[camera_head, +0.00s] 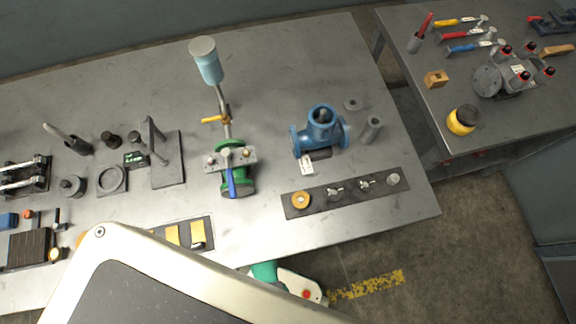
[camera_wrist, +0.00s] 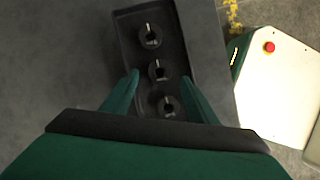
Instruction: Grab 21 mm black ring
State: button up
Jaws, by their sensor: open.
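In the wrist view my gripper (camera_wrist: 160,79) is open and empty, with green fingers pointing at a dark tray. The tray (camera_wrist: 126,35) holds three black round pieces with pale slots, which look like rings: a far one (camera_wrist: 150,36), a middle one (camera_wrist: 159,70) and a near one (camera_wrist: 168,106). The fingertips appear on either side of the middle and near pieces; whether they are above them or level I cannot tell. Which piece is 21 mm cannot be read. My gripper is not seen in the head view, where a large pale part of my body covers the front.
The metal table (camera_head: 270,60) holds a green valve (camera_head: 236,180), a blue pump body (camera_head: 322,130) and a dark tray of small parts (camera_head: 316,208). A tray with yellow pieces (camera_head: 197,233) lies near the front edge. A base with a red button (camera_wrist: 268,47) stands beyond the edge.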

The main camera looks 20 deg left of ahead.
jog(key=shift+x, duration=1.9)
jog(key=shift+d+r, duration=0.1)
jog(key=shift+d, duration=0.05)
jog(key=c, duration=1.2)
jog(key=shift+r, duration=0.2)
